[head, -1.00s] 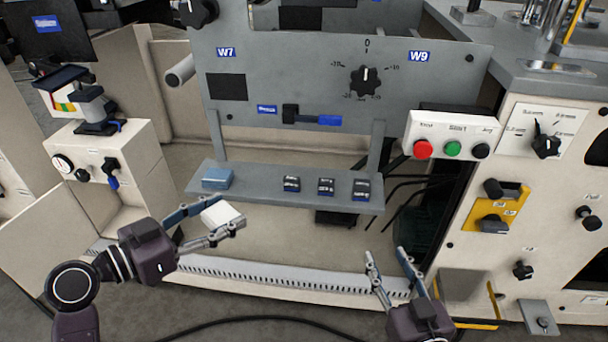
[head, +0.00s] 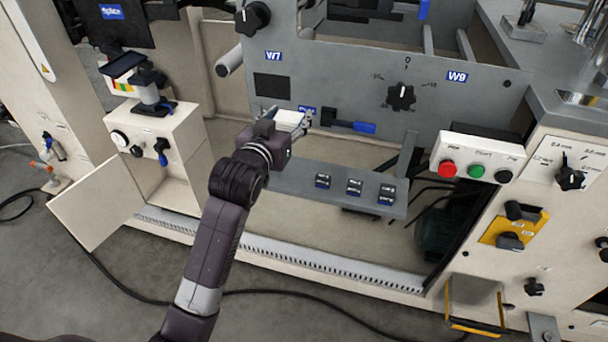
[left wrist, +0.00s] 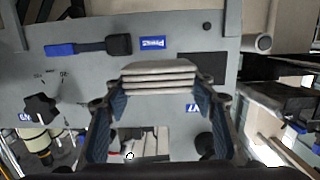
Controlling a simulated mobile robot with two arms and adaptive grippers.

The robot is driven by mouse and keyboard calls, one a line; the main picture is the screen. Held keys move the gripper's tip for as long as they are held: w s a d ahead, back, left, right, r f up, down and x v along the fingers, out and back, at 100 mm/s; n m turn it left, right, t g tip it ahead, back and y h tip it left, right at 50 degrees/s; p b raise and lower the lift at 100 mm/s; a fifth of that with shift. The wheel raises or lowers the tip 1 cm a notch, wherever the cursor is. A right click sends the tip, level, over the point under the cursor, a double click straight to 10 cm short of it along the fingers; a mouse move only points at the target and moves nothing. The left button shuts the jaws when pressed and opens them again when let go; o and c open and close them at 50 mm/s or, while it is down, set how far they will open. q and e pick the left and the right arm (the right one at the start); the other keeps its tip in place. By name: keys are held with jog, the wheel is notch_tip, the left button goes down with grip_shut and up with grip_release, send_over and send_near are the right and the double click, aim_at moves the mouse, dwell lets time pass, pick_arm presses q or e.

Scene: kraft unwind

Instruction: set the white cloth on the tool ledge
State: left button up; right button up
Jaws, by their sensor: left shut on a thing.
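The white cloth (head: 287,120) is a folded stack held in my left gripper (head: 290,116). In the left wrist view the folded cloth (left wrist: 158,76) sits between the two blue-padded fingers of my left gripper (left wrist: 158,100), which are shut on it. The tool ledge (head: 300,190) is the grey shelf under the grey panel. My left gripper is above the ledge's left part, in front of the panel, and my arm hides that end of the ledge. My right gripper is out of view.
Several small dark blocks (head: 354,187) stand on the ledge's right part. The panel above carries a black knob (head: 401,96) and a blue-ended handle (head: 350,126). A white button box (head: 480,158) is at right. The ledge between my arm and the blocks looks bare.

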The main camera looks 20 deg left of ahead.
pick_arm(q)
jog(key=b, duration=0.2)
send_over(291, 183)
notch_tip(291, 183, down, 8)
notch_tip(291, 183, down, 6)
jog(key=shift+f+b, duration=0.1)
jog(key=shift+b, duration=0.8)
jog(key=shift+f, duration=0.5)
jog(key=shift+f+b, duration=0.65)
jog(key=shift+f, duration=1.05)
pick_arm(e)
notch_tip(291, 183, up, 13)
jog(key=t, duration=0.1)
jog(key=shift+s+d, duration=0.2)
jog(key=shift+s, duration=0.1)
pick_arm(q)
jog(key=shift+f, duration=0.1)
jog(key=o, duration=1)
jog(key=shift+o, duration=0.2)
